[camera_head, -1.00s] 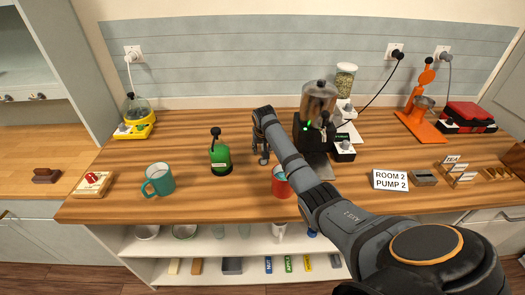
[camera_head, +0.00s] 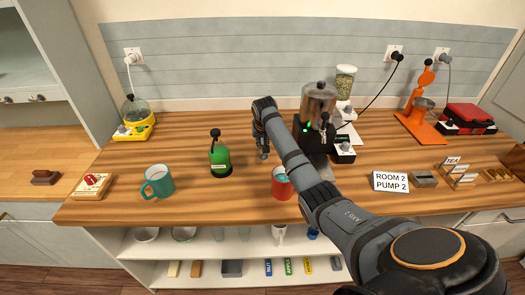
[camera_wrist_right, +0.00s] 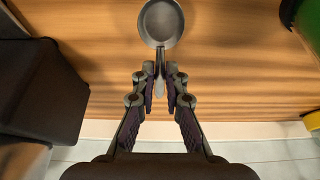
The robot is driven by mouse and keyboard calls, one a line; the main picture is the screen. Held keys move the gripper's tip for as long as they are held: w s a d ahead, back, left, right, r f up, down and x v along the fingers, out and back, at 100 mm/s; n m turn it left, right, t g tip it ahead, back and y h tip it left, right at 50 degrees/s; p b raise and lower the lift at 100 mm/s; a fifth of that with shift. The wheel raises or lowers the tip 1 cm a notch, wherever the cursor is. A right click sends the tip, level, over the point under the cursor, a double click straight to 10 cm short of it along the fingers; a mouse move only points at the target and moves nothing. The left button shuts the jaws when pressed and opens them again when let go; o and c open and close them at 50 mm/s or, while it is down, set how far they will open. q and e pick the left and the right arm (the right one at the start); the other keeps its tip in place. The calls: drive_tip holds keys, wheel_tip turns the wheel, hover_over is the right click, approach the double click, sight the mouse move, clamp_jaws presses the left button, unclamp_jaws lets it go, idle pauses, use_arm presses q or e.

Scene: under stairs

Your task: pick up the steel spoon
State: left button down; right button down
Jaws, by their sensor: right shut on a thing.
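The steel spoon (camera_wrist_right: 161,23) shows in the right wrist view, with its round grey bowl at the top and its short handle pointing down between the fingers. My right gripper (camera_wrist_right: 160,73) is shut on the handle, with the bowl beyond the fingertips. In the head view my right gripper (camera_head: 263,153) points down at the wooden counter (camera_head: 235,195), left of the coffee machine. The spoon cannot be made out there. Whether it touches the counter, I cannot tell. My left gripper is not in view.
The black coffee machine (camera_head: 315,125) stands close right of the gripper. A green pump bottle (camera_head: 220,158) stands to its left, and a teal mug (camera_head: 159,181) farther left. A red mug (camera_head: 282,184) is in front, partly behind my arm. A sign (camera_head: 390,181) stands at right.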

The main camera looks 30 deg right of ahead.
drive_tip(key=s+a+r, duration=0.2)
drive_tip(key=s+r, duration=0.2)
drive_tip(key=s, duration=0.2)
drive_tip(key=s+a+r+p, duration=0.1)
drive_tip(key=s+a+r, duration=0.2)
drive_tip(key=s+r, duration=0.2)
drive_tip(key=shift+s+a+r, duration=0.25)
drive_tip(key=shift+s, duration=0.7)
drive_tip(key=c, duration=2.1)
unclamp_jaws()
drive_tip(key=shift+w, duration=0.1)
clamp_jaws()
